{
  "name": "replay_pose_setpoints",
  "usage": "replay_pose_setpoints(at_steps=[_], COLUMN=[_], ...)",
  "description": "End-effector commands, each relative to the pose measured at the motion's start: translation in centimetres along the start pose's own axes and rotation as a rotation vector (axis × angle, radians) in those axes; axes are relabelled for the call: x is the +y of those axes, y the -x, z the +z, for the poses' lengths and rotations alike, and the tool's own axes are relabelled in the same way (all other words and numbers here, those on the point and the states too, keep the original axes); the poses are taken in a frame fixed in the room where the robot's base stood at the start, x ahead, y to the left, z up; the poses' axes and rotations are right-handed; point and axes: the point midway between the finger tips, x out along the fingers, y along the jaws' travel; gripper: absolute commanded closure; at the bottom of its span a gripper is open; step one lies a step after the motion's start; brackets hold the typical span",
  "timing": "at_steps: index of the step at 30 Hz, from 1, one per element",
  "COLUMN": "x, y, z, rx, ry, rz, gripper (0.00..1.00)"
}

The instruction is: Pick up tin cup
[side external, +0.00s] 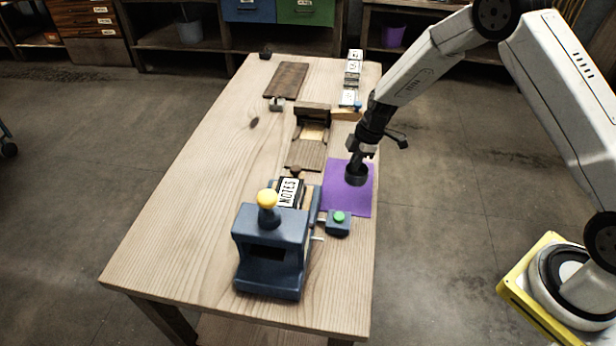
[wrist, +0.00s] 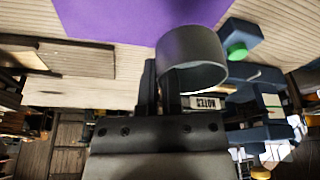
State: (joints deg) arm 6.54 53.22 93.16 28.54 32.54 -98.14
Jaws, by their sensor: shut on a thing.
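The tin cup (side external: 356,175) shows as a small dark round vessel over the purple mat. In the wrist view it is a grey metal cylinder (wrist: 191,52) with its open rim showing. My gripper (side external: 360,158) comes down from above, at the cup. In the wrist view my gripper's dark fingers (wrist: 162,80) are shut on the cup at its lower left side; the exact contact is partly hidden. I cannot tell whether the cup touches the mat.
The purple mat (side external: 338,201) lies at the table's right edge. A blue press (side external: 272,250) with a yellow knob stands in front, beside a green-button box (side external: 338,225). A NOTES block (side external: 290,191), wooden parts (side external: 306,152) and a dark board (side external: 287,80) lie farther back. The table's left is clear.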

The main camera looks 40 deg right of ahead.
Motion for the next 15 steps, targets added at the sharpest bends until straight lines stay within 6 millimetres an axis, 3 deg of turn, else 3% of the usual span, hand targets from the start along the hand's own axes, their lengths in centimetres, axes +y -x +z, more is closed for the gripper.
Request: replay_pose_setpoints(at_steps=[5,15], x=[-1.8,-6.4], y=[2.5,5.0], z=[0.1,1.3], rx=[0.0,0.0], ry=[-0.001,-0.001], rz=[0.002,0.001], gripper=[1.0,1.0])
